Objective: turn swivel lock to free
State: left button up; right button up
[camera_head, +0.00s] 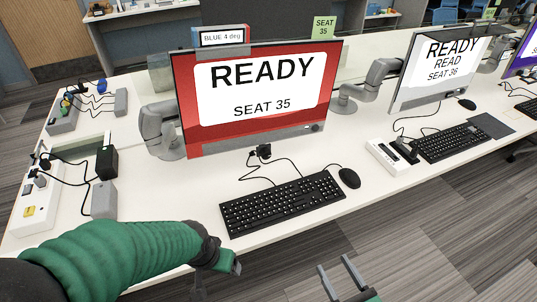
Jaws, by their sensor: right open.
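The red-framed monitor (188,113) reads READY, SEAT 35 and stands on the white desk on a grey arm (158,128). A small dark knob-like part (315,127) sits at the lower right of its frame; I cannot tell whether this is the swivel lock or how it is turned. My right gripper (333,262) is open and empty at the bottom, in front of the desk edge, apart from the monitor. My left gripper (232,263) is near the desk's front edge, below the keyboard; its fingers are not clear.
A black keyboard (282,205) and mouse (349,178) lie before the monitor. A white power strip (388,158) lies to the right, near the SEAT 36 monitor (440,72). Cables, a black adapter (106,162) and socket boxes crowd the left. Bare desk shows around the keyboard.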

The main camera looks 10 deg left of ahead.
aim_at(265, 153)
jog(key=i+j, duration=0.75)
